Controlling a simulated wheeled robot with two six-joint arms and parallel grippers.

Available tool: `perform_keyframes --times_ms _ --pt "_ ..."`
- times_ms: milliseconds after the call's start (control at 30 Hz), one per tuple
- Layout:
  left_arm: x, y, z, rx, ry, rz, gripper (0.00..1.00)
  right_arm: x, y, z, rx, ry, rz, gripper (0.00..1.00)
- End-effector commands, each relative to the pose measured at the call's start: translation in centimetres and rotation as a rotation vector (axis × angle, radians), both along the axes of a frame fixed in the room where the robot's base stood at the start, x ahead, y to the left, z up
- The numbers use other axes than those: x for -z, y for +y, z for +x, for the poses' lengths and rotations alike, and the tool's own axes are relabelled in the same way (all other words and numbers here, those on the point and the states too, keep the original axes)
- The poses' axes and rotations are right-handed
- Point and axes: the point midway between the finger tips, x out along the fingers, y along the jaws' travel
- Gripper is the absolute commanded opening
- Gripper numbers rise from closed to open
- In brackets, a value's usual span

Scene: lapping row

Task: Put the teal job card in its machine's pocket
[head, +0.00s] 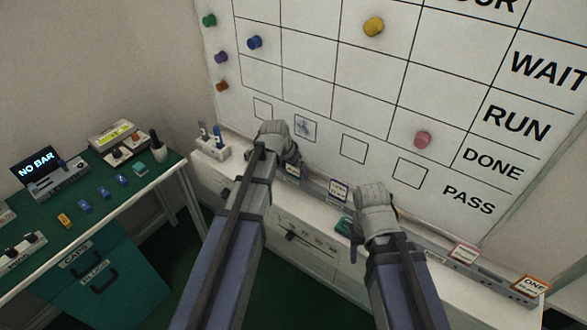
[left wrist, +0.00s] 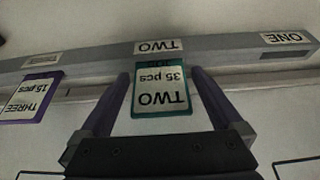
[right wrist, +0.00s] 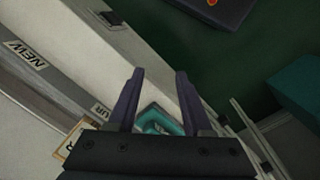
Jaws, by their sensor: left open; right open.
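The teal job card (left wrist: 160,92), marked "TWO 35 pcs", appears upside down in the left wrist view. Its lower end meets the grey rail (left wrist: 215,47) at the pocket labelled TWO. My left gripper (left wrist: 158,85) is open, with one finger on each side of the card. In the head view my left gripper (head: 280,138) is at the rail below the board and hides the teal card. My right gripper (head: 374,195) is open further right along the ledge. Its fingers (right wrist: 157,75) show in the right wrist view, apart and above a teal object (right wrist: 155,120).
A purple card (left wrist: 30,98), marked "THREE 15 pcs", stands beside the teal one. The whiteboard (head: 330,70) rises behind. A green bench (head: 110,210) with small blocks stands at left.

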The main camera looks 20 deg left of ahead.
Motion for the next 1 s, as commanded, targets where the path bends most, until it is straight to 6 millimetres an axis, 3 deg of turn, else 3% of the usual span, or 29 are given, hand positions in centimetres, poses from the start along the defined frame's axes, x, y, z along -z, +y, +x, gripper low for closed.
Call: perform_keyframes --times_ms 267,467,1000 --pt "-0.3 0.0 0.0 0.000 0.000 0.000 1.00 -0.3 0.0 0.0 0.000 0.000 0.000 0.50" --pt "-1.8 0.2 -0.5 -0.001 0.000 0.000 1.00 -1.8 0.0 0.0 0.000 0.000 0.000 0.50" --pt "-9.8 1.2 -3.5 0.000 0.000 0.000 1.00 -9.8 0.0 0.0 0.000 0.000 0.000 0.50"
